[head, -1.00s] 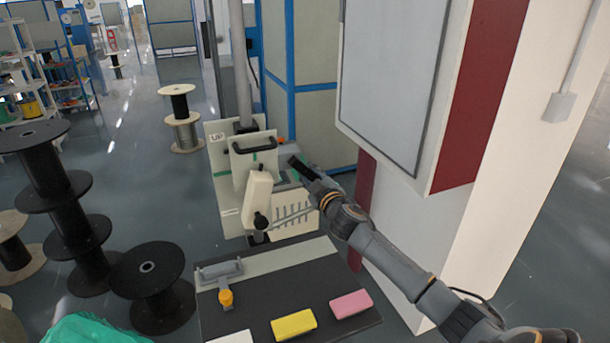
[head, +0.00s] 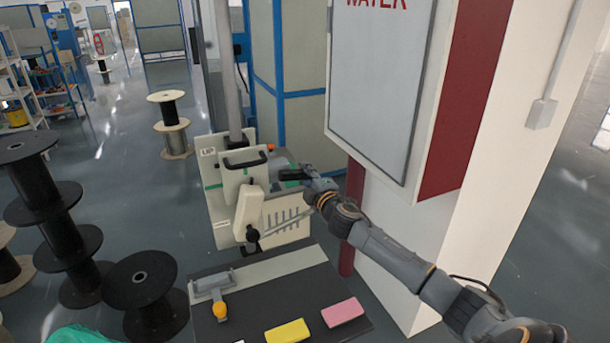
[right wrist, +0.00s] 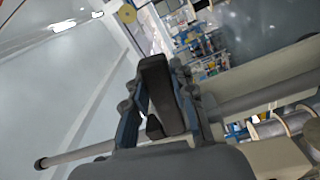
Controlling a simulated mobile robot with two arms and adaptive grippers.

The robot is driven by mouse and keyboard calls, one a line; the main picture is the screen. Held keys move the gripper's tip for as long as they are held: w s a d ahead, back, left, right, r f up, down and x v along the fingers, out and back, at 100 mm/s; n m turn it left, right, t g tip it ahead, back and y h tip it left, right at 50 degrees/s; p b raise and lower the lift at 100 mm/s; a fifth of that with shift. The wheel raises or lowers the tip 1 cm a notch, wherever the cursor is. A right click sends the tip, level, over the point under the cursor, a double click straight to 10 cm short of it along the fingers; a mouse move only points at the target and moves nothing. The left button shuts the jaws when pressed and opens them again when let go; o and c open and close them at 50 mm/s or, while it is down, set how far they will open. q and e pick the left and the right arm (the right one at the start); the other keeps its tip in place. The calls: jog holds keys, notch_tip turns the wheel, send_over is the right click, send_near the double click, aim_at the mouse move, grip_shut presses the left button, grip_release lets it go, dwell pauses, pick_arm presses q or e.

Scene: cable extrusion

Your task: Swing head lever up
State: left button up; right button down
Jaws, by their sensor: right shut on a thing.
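The machine head stands at the centre of the head view, a cream plate (head: 216,188) with a black bar handle (head: 245,160) and a pale tilted arm (head: 249,205) in front. My right gripper (head: 292,175) is at the head's right side, beside a green-marked part. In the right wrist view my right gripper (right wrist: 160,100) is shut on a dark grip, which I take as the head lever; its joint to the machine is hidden. A grey rod (right wrist: 75,155) runs behind the fingers. My left gripper is not in view.
A white cabinet (head: 380,90) stands close on the right. Black spools (head: 145,290) stand at left.

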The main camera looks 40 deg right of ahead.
jog(key=shift+r, duration=0.1)
dwell(0.3)
jog(key=c, duration=1.1)
grip_release()
jog(key=shift+s+a, duration=0.2)
jog(key=shift+s, duration=0.4)
jog(key=v, duration=1)
jog(key=shift+s, duration=0.4)
